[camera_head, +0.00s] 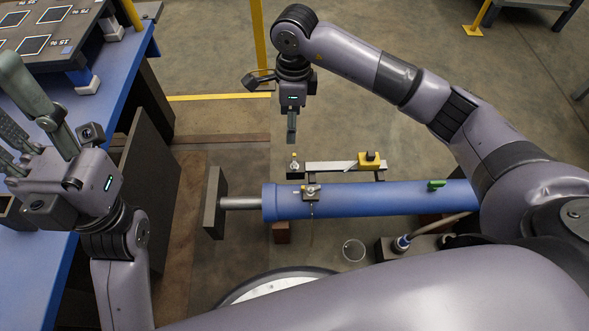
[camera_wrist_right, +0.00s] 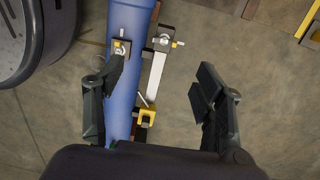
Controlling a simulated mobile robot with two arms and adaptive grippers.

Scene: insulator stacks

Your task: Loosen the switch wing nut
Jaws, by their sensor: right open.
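A blue cylinder (camera_head: 385,201) lies across the middle of the head view. A small brass-coloured fitting with a wing-like nut (camera_head: 311,192) sits on its left part; it also shows in the right wrist view (camera_wrist_right: 121,47). A pale bar (camera_head: 335,166) runs beside the cylinder, with a second small metal nut or knob (camera_head: 294,165) at its left end, also in the right wrist view (camera_wrist_right: 164,42). I cannot tell which is the switch wing nut. My right gripper (camera_wrist_right: 160,85) is open and empty above the bar. My left gripper (camera_head: 27,122) looks open and empty, far left.
A yellow block (camera_head: 369,160) sits on the bar's right end. A green handle (camera_head: 437,184) is on the cylinder. A dark upright plate (camera_head: 214,202) ends the cylinder's rod. A blue table (camera_head: 116,58) stands at left. Open floor (camera_head: 215,125) lies behind the bar.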

